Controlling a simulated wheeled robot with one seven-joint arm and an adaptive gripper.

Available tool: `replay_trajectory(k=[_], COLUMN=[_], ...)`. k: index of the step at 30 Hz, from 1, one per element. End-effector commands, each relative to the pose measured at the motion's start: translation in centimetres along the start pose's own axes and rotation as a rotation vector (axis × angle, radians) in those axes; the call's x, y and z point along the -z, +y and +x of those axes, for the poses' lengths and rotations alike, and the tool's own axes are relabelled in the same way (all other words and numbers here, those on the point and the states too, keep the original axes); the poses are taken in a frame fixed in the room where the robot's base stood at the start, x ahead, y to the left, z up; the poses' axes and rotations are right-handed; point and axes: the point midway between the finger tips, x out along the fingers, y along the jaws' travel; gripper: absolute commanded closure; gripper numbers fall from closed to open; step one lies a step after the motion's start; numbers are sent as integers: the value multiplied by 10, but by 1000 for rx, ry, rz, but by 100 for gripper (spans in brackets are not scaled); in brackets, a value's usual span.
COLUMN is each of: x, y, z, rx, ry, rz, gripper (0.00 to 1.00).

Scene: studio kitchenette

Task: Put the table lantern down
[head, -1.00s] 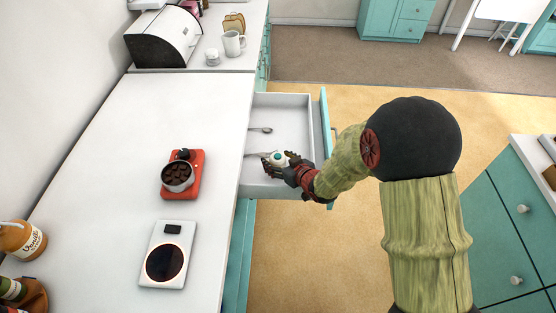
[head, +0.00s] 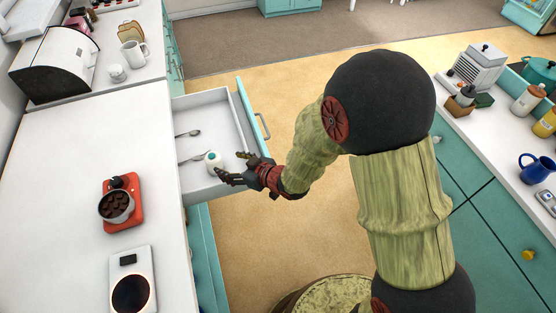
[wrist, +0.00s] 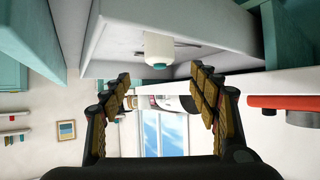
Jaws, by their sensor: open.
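The table lantern, a small white cylinder with a teal spot on its end (head: 212,160), is inside the open drawer (head: 232,122), towards its near end. It also shows in the wrist view (wrist: 158,46), beyond my fingertips and apart from them. My gripper (head: 233,167) is open and empty, just right of the lantern over the drawer's front part. In the wrist view both fingers (wrist: 162,85) are spread wide with nothing between them. The lantern's underside is hidden.
Two spoons (head: 188,133) lie in the drawer. The teal drawer front (head: 253,118) stands close to my gripper. A right counter (head: 500,130) holds several items.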

Motion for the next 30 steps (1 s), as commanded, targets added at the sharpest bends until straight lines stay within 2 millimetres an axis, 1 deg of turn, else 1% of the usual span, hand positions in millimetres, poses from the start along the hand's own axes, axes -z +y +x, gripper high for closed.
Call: replay_trajectory(k=[4,6,8,11,12,14,15,17,18,20,21,22,23,24,25,26,27,29,30], x=[1,6,12,29,36,46,50,56,58,61,61,62,60,59,57,56,53,48,44], y=[1,8,21,55,71,93,106,120,127,134,136,136,134,130,126,120,112,96,85], z=[-1,-5,-13,-41,-58,-87,-108,-142,-165,-200,-224,-241,-259,-282,-298,-314,-335,-363,-379], rx=[-3,-23,-60,-160,-211,-286,-335,-401,-441,-495,-525,-546,-565,-586,-599,-610,-620,-628,-629], ry=[-1,-6,-22,-68,-94,-135,-165,-206,-234,-274,-300,-317,-337,-361,-378,-395,-416,-445,-463], rz=[0,-2,-2,2,10,30,50,83,109,155,186,212,239,277,304,333,371,425,459], gripper=[39,39,39,39,39,39,39,39,39,39,39,39,39,39,39,39,39,39,39])
